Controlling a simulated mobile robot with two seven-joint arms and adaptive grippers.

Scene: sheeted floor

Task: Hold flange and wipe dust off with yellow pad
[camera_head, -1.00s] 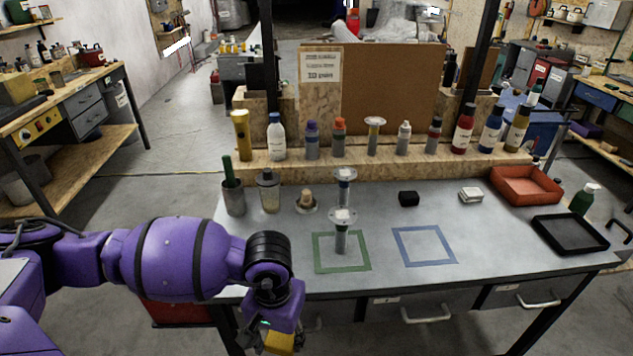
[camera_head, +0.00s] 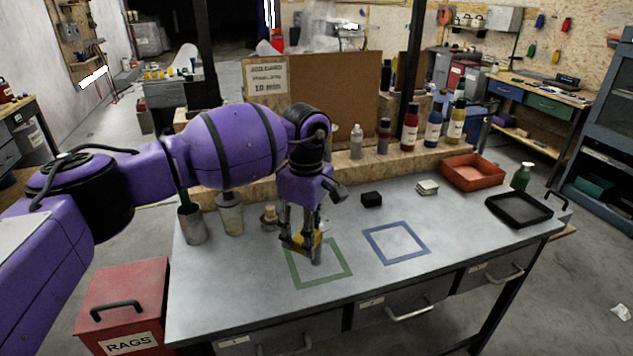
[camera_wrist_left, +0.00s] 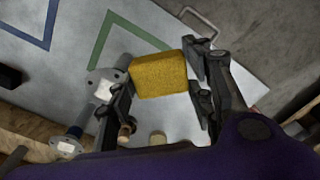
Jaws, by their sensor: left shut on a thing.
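My left gripper (camera_head: 303,243) is shut on the yellow pad (camera_wrist_left: 160,76) and holds it above the table, over the green outline. In the left wrist view the gripper (camera_wrist_left: 158,84) has the pad between its two fingers. A grey flange (camera_wrist_left: 105,84) with a pale patch on top stands just beside one finger; I cannot tell if they touch. Its stem (camera_head: 317,256) shows under the gripper in the head view, inside the green square. A second flange (camera_wrist_left: 69,142) stands farther back, hidden in the head view by my gripper. My right gripper is out of view.
The blue square (camera_head: 396,243) is empty. A black block (camera_head: 371,199), a pale stack (camera_head: 427,187), a red tray (camera_head: 472,171) and a black tray (camera_head: 519,209) lie to the right. Cups (camera_head: 193,225) stand at left; bottles (camera_head: 410,128) line the back ledge.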

